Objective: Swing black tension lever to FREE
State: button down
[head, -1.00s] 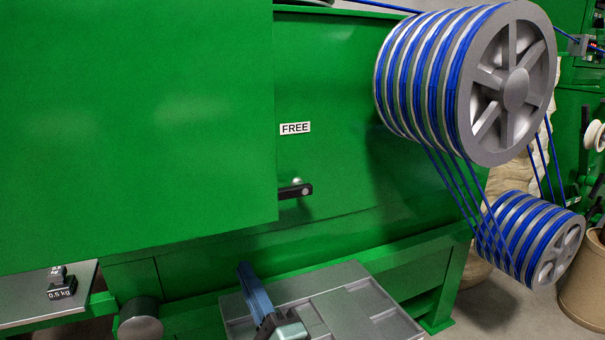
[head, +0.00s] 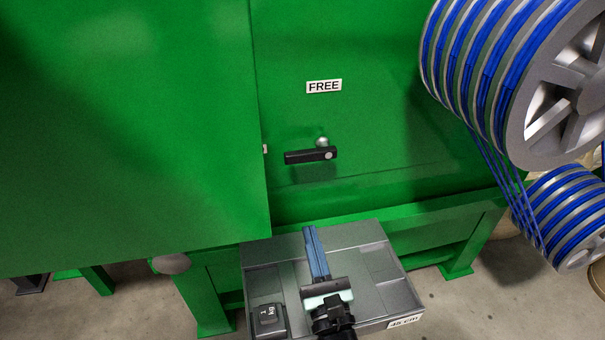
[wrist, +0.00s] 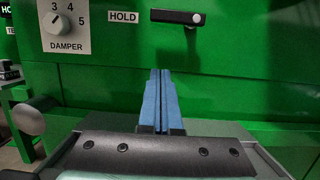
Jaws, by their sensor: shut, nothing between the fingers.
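The black lever (head: 300,157) is on the green machine front in the head view. It lies nearly level, with a round silver end at its right. The FREE label (head: 324,86) is above it. In the wrist view the lever (wrist: 172,17) is at the top, with the HOLD label (wrist: 123,17) just left of it; HOLD is mostly hidden in the head view. My gripper (head: 310,230) has blue fingers, shut and empty, below the lever and apart from it. The fingers (wrist: 160,72) point toward the machine in the wrist view.
A grey tray (head: 369,232) lies below my gripper, with a 1 kg weight (head: 268,322) in it. A green panel (head: 130,120) juts out at left. Cable-wound pulleys (head: 560,110) stand at right. A DAMPER dial (wrist: 57,22) is at upper left.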

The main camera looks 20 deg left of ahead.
aim_at(309, 151)
jog(key=w+a+r, duration=0.5)
jog(key=w+r, duration=0.1)
jog(key=w, duration=0.2)
jog(key=shift+a+r, duration=0.2)
jog(key=shift+r, duration=0.05)
jog(key=shift+r, duration=0.1)
dwell(0.4)
jog(key=shift+a+r+m+p, duration=0.15)
jog(key=shift+m+p, duration=0.2)
jog(key=shift+m, duration=0.05)
